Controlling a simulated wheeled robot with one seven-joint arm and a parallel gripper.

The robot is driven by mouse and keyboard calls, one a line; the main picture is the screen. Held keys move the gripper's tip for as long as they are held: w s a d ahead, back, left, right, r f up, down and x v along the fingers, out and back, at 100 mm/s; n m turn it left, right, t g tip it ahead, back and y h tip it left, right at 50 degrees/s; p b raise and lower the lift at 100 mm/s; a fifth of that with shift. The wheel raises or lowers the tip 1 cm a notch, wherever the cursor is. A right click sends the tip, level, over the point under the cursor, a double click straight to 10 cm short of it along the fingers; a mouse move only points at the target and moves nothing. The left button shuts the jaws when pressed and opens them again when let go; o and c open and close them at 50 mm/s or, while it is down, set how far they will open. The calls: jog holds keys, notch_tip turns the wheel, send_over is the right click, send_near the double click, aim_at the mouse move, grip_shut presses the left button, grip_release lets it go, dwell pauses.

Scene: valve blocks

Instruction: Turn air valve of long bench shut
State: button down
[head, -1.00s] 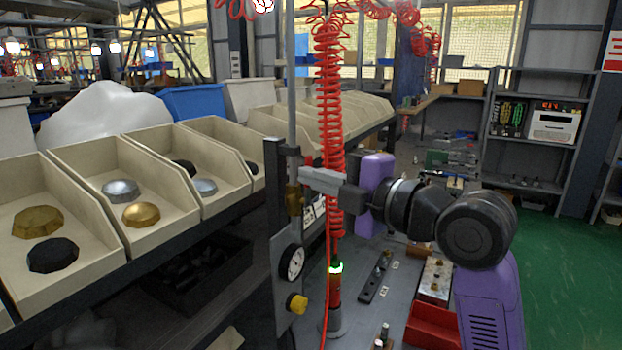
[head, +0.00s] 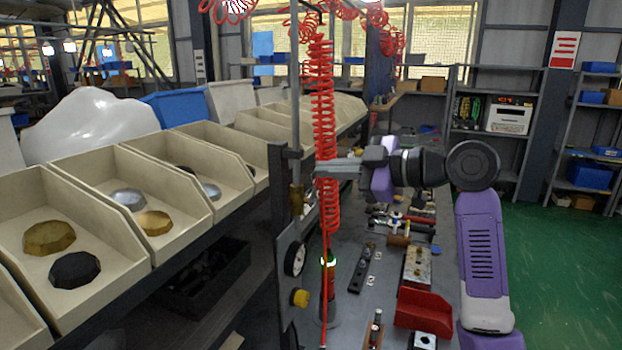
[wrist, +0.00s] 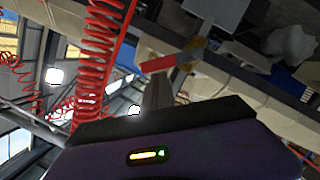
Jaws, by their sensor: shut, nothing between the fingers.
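The air valve shows as a brass body (head: 296,200) on the upright grey pipe at the end of the long bench (head: 395,225). In the wrist view its red lever (wrist: 170,62) sticks out to the left from the brass part (wrist: 196,44). My gripper (head: 320,171) is shut and empty, level with the upper part of the valve and just right of the pipe. In the wrist view my fingers (wrist: 156,90) end close to the lever; I cannot tell whether they touch it. In the head view the lever is mostly hidden behind my gripper.
A red coiled hose (head: 322,100) hangs right beside my gripper. Below the valve are a round gauge (head: 294,259) and a yellow knob (head: 300,298). Cream bins (head: 125,195) line the left. A red tray (head: 424,309) sits on the bench. Green floor (head: 550,260) is open at right.

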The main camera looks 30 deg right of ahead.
jog(key=shift+w+d+f+m+g+y+b, duration=0.2)
jog(key=shift+w+d+f+m, duration=0.1)
jog(key=shift+d+f+m, duration=0.25)
jog(key=shift+w+d+f+m+g+y+b, duration=0.1)
jog(key=shift+w+d+f+m+g+b, duration=0.1)
jog(key=shift+w+d+f+m, duration=0.3)
jog(key=shift+w+d+f+m+g+y+b, duration=0.1)
jog(key=shift+w+d+f+m+g+b, duration=0.1)
jog(key=shift+f+m, duration=0.5)
jog(key=shift+r+m, duration=0.1)
jog(key=shift+m, duration=0.15)
